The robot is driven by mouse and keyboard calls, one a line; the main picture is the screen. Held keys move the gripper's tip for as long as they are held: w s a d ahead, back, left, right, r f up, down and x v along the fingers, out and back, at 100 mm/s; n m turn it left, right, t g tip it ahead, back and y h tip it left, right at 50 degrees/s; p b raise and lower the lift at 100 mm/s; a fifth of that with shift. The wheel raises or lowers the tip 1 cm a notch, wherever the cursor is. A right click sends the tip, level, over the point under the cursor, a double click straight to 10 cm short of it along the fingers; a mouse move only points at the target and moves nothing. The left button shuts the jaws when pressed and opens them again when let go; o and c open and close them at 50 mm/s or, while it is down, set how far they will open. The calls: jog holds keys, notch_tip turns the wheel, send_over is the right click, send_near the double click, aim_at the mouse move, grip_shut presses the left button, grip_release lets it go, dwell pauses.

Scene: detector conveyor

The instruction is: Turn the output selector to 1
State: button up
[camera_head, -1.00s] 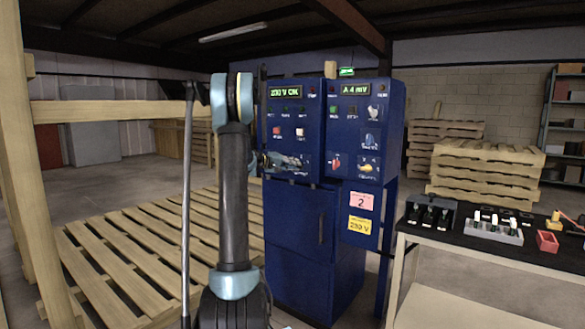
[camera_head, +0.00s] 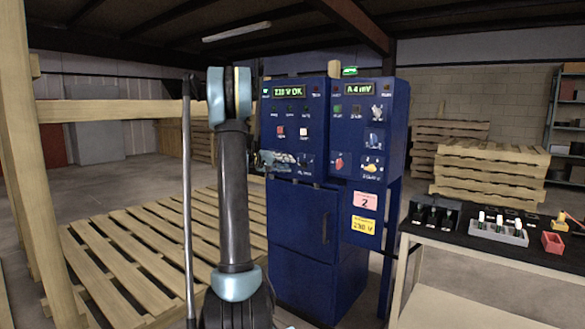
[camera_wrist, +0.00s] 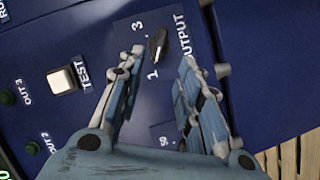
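The output selector (camera_wrist: 157,45) is a small dark knob on the blue panel, in the wrist view. The word OUTPUT is to its right, a 1 is below it and a 3 is to its upper left. Which number it points at is not clear. My gripper (camera_wrist: 162,58) is open, with one fingertip on each side of the knob; a gap shows on both sides.
A white TEST button (camera_wrist: 63,80) is left of the selector in the wrist view. In the head view, a right control panel (camera_head: 362,130) adjoins the left one. A pallet (camera_head: 130,260) lies on the left, and a workbench (camera_head: 470,255) with parts stands on the right.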

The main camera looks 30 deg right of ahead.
jog(key=a, duration=0.3)
jog(key=a+r, duration=0.1)
jog(key=a, duration=0.1)
jog(key=shift+a, duration=0.35)
jog(key=shift+s, duration=0.1)
jog(key=s+a+f+n+y, duration=0.1)
jog(key=s+a+f+y, duration=0.4)
jog(key=s+a, duration=0.8)
jog(key=s+a+f+n+t+y, duration=0.1)
jog(key=s+a+f+y, duration=0.4)
jog(key=s+a+f, duration=0.6)
jog(key=s+a+f+n+y, duration=0.3)
jog(key=s+a+f+y, duration=0.2)
jog(key=s+a, duration=1)
jog(key=s+f, duration=0.3)
jog(key=s, duration=0.1)
jog(key=shift+s+a+y, duration=0.15)
jog(key=shift+a+y, duration=0.25)
